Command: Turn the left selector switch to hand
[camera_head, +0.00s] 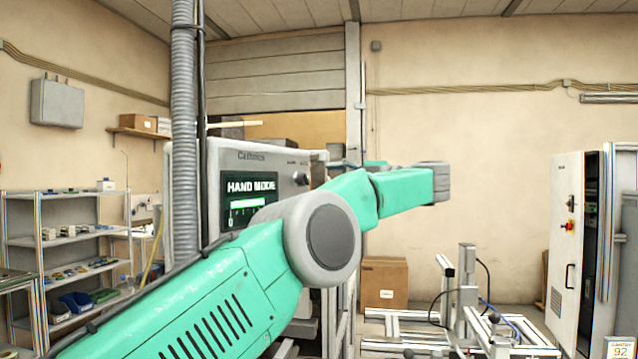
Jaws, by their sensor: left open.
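A grey control panel (270,166) stands left of centre. Its dark screen (250,199) reads "HAND MODE" in white above a pale green bar. A dark knob (301,178) shows at the right of the screen; I cannot tell which way it points or whether another switch is hidden lower down. My left arm crosses in front and covers the panel's lower part. My left gripper (334,168) is small and partly hidden behind my forearm, just right of the knob. It is open, with nothing visible in it, and appears apart from the knob. My right gripper is out of view.
A vertical grey hose (184,120) runs in front of the panel's left edge. Shelves (75,240) stand at the left. A cardboard box (384,282), a metal frame (465,320) and a white cabinet (567,250) are at the right.

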